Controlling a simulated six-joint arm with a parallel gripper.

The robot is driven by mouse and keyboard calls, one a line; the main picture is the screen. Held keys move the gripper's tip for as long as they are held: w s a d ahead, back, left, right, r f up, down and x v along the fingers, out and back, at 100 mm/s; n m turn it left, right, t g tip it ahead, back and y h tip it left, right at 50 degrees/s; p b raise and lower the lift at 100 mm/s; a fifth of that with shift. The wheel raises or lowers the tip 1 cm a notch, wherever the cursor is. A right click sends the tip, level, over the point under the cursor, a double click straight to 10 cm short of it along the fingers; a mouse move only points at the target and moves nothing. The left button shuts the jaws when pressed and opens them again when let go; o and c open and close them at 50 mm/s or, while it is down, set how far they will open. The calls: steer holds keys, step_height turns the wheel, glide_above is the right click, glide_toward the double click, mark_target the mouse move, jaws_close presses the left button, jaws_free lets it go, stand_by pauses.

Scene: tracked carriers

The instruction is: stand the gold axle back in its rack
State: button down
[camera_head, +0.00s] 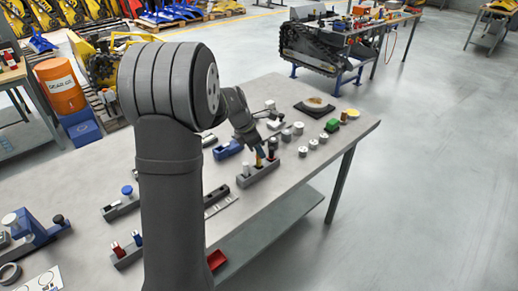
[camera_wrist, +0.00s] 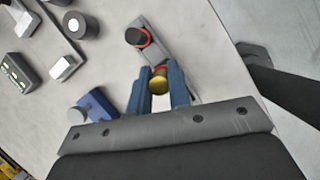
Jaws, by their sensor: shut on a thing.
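The gold axle (camera_wrist: 158,83) is between the two blue fingers of my gripper (camera_wrist: 158,88) in the wrist view, which are shut on it. In the head view my gripper (camera_head: 260,155) is over the middle of the rack (camera_head: 262,174), with a pale-topped piece at the near end. Whether the gold axle's foot is inside a hole is hidden.
Several silver cylinders (camera_head: 313,144) and a green block (camera_head: 332,125) stand right of the rack. A blue piece (camera_head: 228,150) lies behind it. Another grey rack with red and blue pieces (camera_head: 127,252) is at the near left. The table's front edge runs close to the rack.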

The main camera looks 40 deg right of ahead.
mark_target(259, 165)
steer(key=shift+f, duration=1.75)
stand_by(1.2)
steer(key=c, duration=0.8)
jaws_free()
steer(key=shift+o, duration=0.2)
steer(key=shift+r, duration=3.5)
steer(key=shift+f, duration=3.5)
